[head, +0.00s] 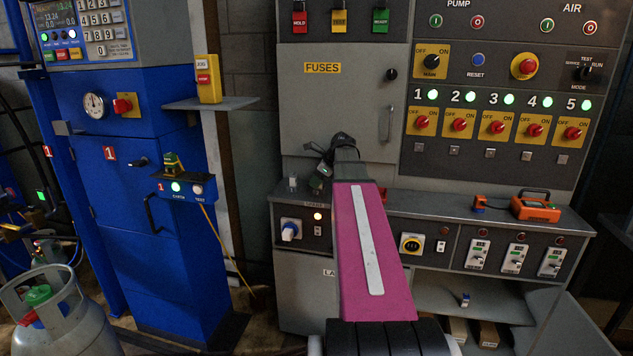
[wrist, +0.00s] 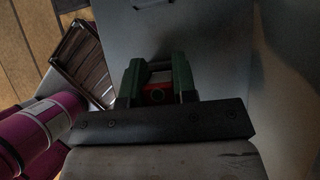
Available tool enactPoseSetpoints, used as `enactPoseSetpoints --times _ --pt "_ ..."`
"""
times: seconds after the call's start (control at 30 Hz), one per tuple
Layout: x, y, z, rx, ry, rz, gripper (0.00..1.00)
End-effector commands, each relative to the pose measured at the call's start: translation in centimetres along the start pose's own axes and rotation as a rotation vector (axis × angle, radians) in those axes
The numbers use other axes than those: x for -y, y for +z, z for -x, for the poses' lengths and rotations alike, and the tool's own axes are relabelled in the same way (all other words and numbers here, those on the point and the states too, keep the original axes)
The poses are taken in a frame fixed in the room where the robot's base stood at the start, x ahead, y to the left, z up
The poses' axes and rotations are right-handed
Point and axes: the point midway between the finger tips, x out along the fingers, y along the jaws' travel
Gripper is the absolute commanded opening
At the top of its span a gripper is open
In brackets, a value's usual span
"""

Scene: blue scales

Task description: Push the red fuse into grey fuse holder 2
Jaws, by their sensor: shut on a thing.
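My gripper (wrist: 156,74) shows in the wrist view with its green fingers closed on a small red thing, which I take to be the red fuse (wrist: 157,95). Only part of the fuse shows between the fingers. In the head view my gripper (head: 318,180) is small and dark, above the left part of the grey counter; the fuse cannot be made out there. A grey cabinet door (head: 342,105) under the yellow FUSES label (head: 322,68) is shut behind my arm. Grey fuse holder 2 is not visible in either view.
The grey counter (head: 445,203) carries an orange case (head: 535,207) at right. A small grey item (head: 292,184) stands left of my gripper. Numbered red switches (head: 459,125) line the right panel. A blue scales cabinet (head: 150,230) and a gas cylinder (head: 60,310) stand at left.

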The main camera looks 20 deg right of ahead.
Motion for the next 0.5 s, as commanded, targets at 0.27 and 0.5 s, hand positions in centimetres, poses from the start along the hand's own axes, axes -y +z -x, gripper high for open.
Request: enactPoseSetpoints --times 0.27,0.5 --pt "-0.17 -0.71 -0.92 -0.013 0.006 -0.001 0.05" --pt "-0.34 -0.95 -1.38 -0.014 0.010 0.000 0.05"
